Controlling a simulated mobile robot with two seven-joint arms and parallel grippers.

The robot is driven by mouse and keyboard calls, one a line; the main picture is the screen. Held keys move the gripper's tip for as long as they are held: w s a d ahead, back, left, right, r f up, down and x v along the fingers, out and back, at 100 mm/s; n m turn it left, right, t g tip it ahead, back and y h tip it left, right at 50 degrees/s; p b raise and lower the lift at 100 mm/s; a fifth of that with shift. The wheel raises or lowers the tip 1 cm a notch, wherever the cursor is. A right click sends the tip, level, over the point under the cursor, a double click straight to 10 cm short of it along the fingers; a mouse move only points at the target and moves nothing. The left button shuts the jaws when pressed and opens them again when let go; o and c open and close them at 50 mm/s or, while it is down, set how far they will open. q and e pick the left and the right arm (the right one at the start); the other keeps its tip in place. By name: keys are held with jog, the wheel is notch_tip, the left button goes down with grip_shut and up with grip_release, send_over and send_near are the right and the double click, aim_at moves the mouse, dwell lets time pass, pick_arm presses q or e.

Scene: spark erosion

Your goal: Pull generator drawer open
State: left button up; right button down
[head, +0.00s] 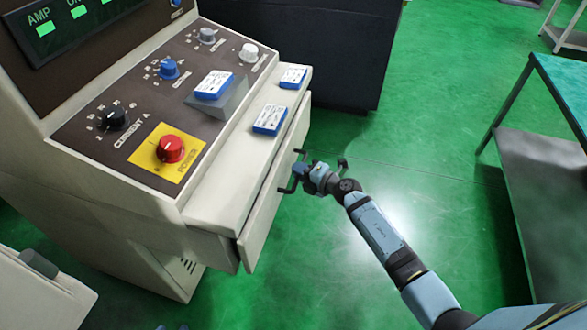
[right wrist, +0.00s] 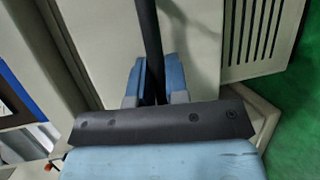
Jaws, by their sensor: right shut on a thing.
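The beige generator cabinet (head: 125,205) stands at the left in the head view, with a sloped control panel above a ledge. Its drawer front (head: 262,218) is below the ledge and appears to stand slightly out from the body. A dark bar handle (head: 299,154) is on the drawer front. My right gripper (head: 303,170) is shut on this handle. In the right wrist view the dark handle bar (right wrist: 148,35) runs between the blue fingers (right wrist: 156,78). The drawer's inside is hidden. My left gripper is not in view.
Blue-and-white boxes lie on the ledge (head: 270,120) and panel. A red knob (head: 170,149) sits on a yellow plate. A dark cabinet (head: 330,50) stands behind, and a table (head: 563,85) is at the right. Green floor (head: 440,130) between them is open.

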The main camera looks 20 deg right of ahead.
jog(key=s+d, duration=0.6)
jog(key=d, duration=0.3)
jog(key=s+d, duration=0.6)
jog(key=d, duration=0.3)
jog(key=shift+s+d+p, duration=0.25)
jog(key=shift+p, duration=0.1)
jog(key=c, duration=1.1)
grip_release()
jog(key=shift+c, duration=0.2)
jog(key=v, duration=1.3)
jog(key=shift+s+d, duration=0.2)
jog(key=shift+s, duration=0.15)
